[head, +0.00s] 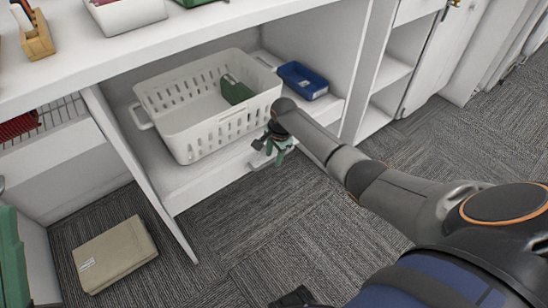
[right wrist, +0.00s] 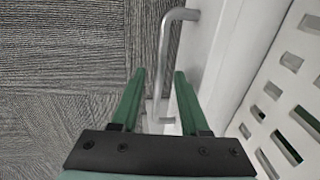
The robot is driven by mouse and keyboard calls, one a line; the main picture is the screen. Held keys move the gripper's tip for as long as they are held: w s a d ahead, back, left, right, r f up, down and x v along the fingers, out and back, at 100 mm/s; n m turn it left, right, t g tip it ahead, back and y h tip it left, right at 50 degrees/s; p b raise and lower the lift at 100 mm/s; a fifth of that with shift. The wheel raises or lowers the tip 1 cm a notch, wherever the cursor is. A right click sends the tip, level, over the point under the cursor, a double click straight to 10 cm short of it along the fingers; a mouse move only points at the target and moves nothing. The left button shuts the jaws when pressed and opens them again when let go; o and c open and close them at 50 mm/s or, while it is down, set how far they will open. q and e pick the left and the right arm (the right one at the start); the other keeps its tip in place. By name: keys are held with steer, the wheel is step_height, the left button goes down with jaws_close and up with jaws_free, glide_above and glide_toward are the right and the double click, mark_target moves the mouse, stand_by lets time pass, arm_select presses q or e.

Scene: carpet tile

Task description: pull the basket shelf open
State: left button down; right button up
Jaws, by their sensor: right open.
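The basket shelf (head: 190,188) is a low white pull-out board under the counter, bearing a white slotted basket (head: 205,148) with a green item inside. The shelf's front carries a bar handle, seen as a grey metal bar (right wrist: 165,45) in the right wrist view. My right gripper (head: 273,156), with green fingers, is at the shelf's front edge. In the right wrist view my right gripper (right wrist: 159,75) is open, and the handle shows between its two fingers; contact cannot be told. In the head view the gripper partly hides the handle. My left gripper is not in view.
A blue tray (head: 303,80) lies right of the basket. A white divider panel (head: 138,170) stands left of the shelf. Carpet (head: 250,230) in front of the shelf is clear.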

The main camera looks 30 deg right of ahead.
jaws_close()
stand_by(0.3)
stand_by(1.1)
